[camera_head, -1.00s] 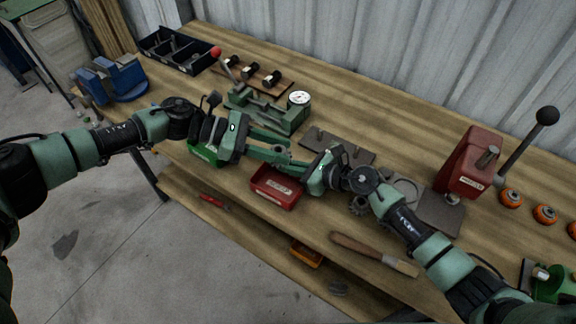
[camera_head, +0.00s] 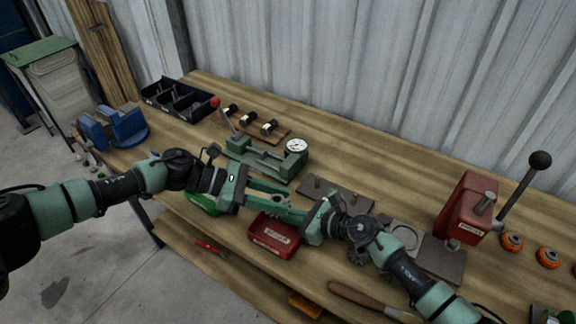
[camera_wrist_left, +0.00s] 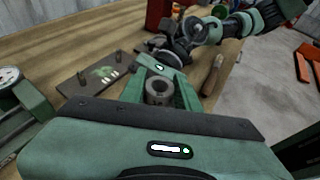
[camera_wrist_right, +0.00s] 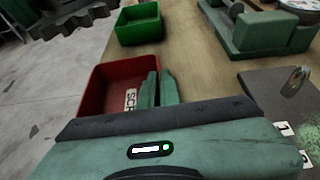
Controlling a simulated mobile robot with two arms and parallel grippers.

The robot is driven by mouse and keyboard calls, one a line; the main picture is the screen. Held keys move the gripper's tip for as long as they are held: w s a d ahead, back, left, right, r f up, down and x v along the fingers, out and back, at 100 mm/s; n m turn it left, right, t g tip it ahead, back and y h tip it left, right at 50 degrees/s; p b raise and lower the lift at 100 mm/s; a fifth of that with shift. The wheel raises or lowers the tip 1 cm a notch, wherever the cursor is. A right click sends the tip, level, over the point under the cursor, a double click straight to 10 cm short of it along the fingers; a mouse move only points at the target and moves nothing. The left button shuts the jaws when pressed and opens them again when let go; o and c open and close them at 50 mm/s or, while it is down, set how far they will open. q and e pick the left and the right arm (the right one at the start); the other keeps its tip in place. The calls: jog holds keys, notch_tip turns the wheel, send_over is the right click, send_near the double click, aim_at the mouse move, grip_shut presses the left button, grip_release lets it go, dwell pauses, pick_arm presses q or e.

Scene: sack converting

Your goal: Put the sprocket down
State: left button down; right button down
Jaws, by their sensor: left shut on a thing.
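My left gripper (camera_head: 272,198) points right above the red bin. In the left wrist view its fingers (camera_wrist_left: 160,92) are shut on a grey hollow cylindrical part (camera_wrist_left: 159,88); no teeth show on it there.
The red bin (camera_head: 273,237) sits at the bench's front edge, with a green bin (camera_wrist_right: 138,24) beside it. A green fixture with a dial (camera_head: 262,158) and a pegged plate (camera_head: 335,192) stand behind. A red press (camera_head: 468,207) is at right. The back of the bench is mostly clear.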

pick_arm(q)
jog(key=s+d+f+n+t, duration=0.2)
jog(key=s+d+n+t, duration=0.15)
jog(key=s+d, duration=0.95)
jog(key=s+a+f+n+t+y, duration=0.5)
jog(key=s+a+f+n+t, duration=0.45)
jog(key=a, duration=0.25)
jog(key=m, duration=0.1)
send_near(323, 261)
jog(key=shift+g, duration=0.3)
jog(key=w+d, duration=0.3)
jog(key=w, duration=0.1)
jog(key=shift+w+d+r, duration=0.1)
jog(key=shift+d+r, duration=0.05)
jog(key=shift+r, duration=0.2)
jog(key=x, duration=0.2)
jog(key=r+x, duration=0.1)
jog(key=x, duration=0.1)
jog(key=shift+w+d+f, duration=0.1)
jog(key=shift+w+d, duration=0.05)
jog(key=shift+w, duration=0.15)
jog(key=shift+s, duration=0.1)
